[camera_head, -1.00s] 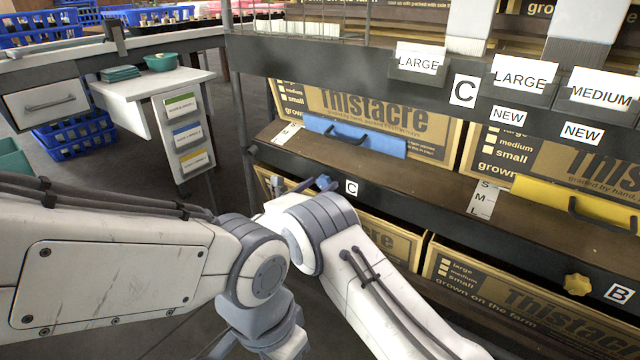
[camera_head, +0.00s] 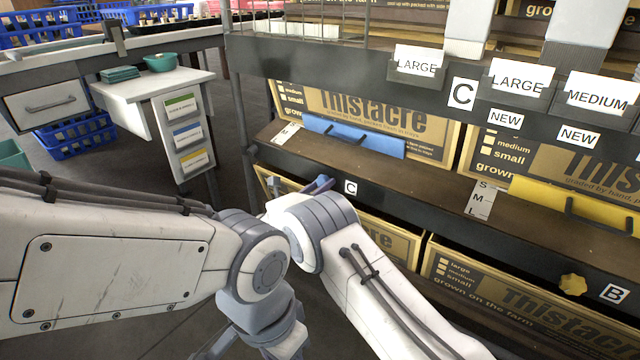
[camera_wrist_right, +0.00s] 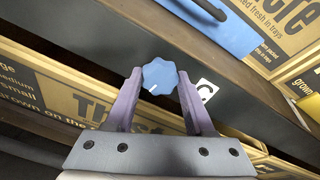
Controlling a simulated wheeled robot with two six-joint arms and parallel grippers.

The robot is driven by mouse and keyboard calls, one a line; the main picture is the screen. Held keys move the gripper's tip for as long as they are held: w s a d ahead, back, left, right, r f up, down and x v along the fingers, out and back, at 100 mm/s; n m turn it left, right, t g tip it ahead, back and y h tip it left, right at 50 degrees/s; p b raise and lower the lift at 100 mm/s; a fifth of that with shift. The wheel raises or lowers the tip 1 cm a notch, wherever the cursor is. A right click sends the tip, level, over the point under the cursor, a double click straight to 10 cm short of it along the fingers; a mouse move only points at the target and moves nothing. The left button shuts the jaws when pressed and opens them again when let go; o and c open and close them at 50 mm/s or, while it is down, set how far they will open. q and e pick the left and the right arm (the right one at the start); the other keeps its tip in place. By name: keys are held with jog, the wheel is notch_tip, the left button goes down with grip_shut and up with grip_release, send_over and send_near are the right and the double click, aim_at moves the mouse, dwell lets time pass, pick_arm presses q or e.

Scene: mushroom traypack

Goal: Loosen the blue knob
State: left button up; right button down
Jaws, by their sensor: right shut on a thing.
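The blue knob (camera_wrist_right: 159,77) is lobed, with a short white mark on its face. My left gripper is not in view.
A blue folder-like panel with a dark handle (camera_head: 355,135) lies on the shelf above the knob. Thistacre boxes (camera_head: 385,235) stand below. A yellow knob (camera_head: 573,284) is on the shelf edge at right, near the B label. A white side table (camera_head: 150,85) stands at left.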

jog(key=n+p, duration=0.2)
jog(key=n, duration=0.2)
jog(key=shift+r+n, duration=0.1)
jog(key=shift+n, duration=0.2)
jog(key=n+p, duration=0.1)
jog(key=n, duration=0.3)
jog(key=shift+s+n+p, duration=0.1)
jog(key=shift+n+p, duration=0.2)
jog(key=shift+p, duration=0.05)
jog(key=n+p, duration=0.1)
jog(key=n, duration=0.3)
jog(key=shift+n, duration=0.3)
jog(key=n+p, duration=0.1)
jog(key=n, duration=0.2)
jog(key=shift+n, duration=0.3)
jog(key=n+p, duration=0.1)
jog(key=n, duration=0.3)
jog(key=shift+a+n, duration=0.1)
jog(key=shift+n, duration=0.2)
jog(key=n, duration=0.4)
jog(key=n+p, duration=0.1)
jog(key=n, duration=0.4)
jog(key=shift+n, duration=2.6)
